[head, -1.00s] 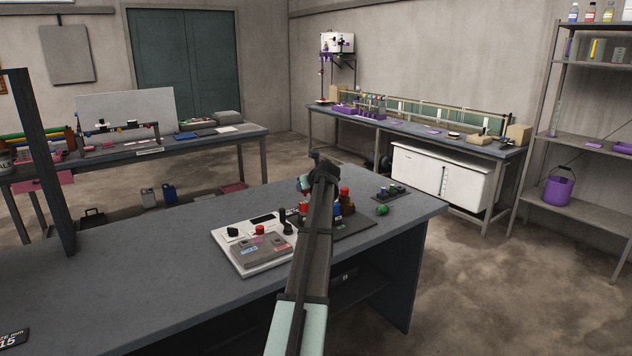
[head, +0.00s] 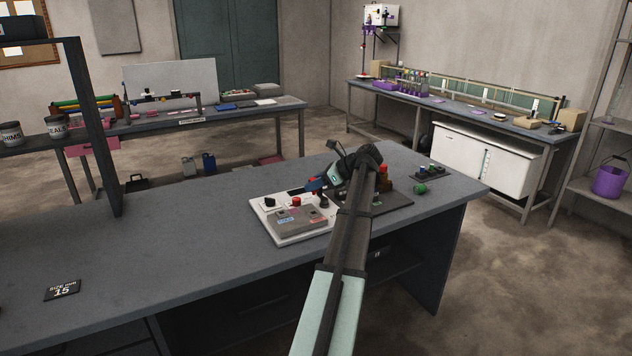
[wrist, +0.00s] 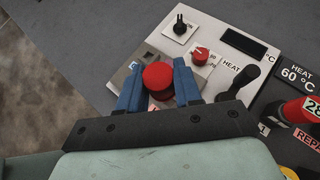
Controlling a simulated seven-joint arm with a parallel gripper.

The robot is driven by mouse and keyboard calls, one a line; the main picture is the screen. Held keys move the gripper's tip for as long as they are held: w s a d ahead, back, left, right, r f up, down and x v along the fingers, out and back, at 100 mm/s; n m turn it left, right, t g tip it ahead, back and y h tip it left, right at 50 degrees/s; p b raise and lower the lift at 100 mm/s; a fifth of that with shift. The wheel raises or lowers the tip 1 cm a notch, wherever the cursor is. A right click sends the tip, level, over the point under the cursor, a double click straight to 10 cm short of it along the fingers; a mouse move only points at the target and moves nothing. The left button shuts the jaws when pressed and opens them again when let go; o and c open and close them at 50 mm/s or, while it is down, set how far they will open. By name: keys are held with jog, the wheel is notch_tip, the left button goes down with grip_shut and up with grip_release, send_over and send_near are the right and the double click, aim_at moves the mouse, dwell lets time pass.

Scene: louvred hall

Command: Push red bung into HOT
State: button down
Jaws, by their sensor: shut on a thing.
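In the wrist view my gripper (wrist: 158,88) has its blue fingers closed on a red bung (wrist: 158,75), seen from above. The bung is over a grey block with small coloured labels; the block also shows in the head view (head: 286,224), with a blue and a pink label. No HOT lettering is readable, and the bung hides what lies under it, so I cannot tell whether it touches a hole. In the head view my gripper (head: 318,184) hangs above the back of the white panel, and the bung cannot be made out there.
The white panel (wrist: 225,22) carries a black knob (wrist: 180,28), a red knob (wrist: 200,54), a dark display and a black lever (wrist: 245,78) close to the right finger. A red-capped item (wrist: 302,110) lies further right. The bench's left part (head: 150,240) is mostly clear.

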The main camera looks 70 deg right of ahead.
jog(key=shift+f, duration=3.7)
jog(key=shift+f, duration=0.4)
jog(key=c, duration=0.7)
grip_release()
jog(key=shift+r, duration=0.1)
jog(key=shift+s+r, duration=0.4)
jog(key=shift+r, duration=0.3)
jog(key=shift+s+r, duration=0.4)
jog(key=shift+r, duration=0.35)
jog(key=shift+s+r, duration=0.4)
jog(key=shift+r, duration=0.3)
